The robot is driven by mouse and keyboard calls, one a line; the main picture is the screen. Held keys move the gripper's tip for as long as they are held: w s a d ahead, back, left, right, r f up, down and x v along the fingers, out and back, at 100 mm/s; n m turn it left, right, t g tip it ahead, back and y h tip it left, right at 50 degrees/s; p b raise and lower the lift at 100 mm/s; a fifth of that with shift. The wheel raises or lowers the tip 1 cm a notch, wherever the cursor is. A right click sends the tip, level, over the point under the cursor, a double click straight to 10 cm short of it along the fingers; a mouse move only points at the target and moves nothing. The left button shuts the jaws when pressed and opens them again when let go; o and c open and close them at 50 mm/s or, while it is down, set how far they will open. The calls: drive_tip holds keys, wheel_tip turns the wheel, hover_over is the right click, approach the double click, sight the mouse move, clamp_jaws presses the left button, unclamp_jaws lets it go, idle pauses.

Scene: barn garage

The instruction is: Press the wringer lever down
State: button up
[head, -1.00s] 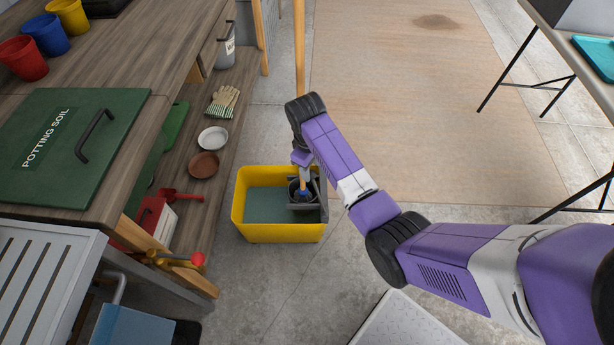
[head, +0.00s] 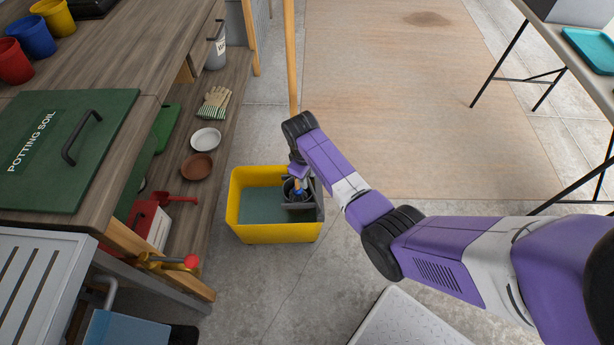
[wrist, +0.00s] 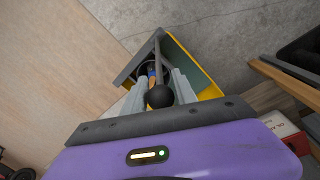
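The yellow mop bucket (head: 236,214) stands on the concrete floor beside the workbench, with a grey wringer (head: 301,207) at its right end. The wringer lever shows in the wrist view as a dark bar ending in a black ball knob (wrist: 160,96). My gripper (head: 297,172) is over the wringer; its fingers (wrist: 160,80) lie on either side of the knob. Whether they touch or grip it I cannot tell. In the head view my wrist hides the lever. A blue and wooden mop part (head: 298,189) shows inside the wringer.
A wooden pole (head: 290,60) rises behind my wrist. The workbench (head: 150,65) and its low shelf (head: 185,160), holding gloves and dishes, border the bucket on the left. A metal platform (head: 405,322) lies at front right. The floor mat (head: 400,100) beyond is clear.

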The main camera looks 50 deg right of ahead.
clamp_jaws()
idle(1.2)
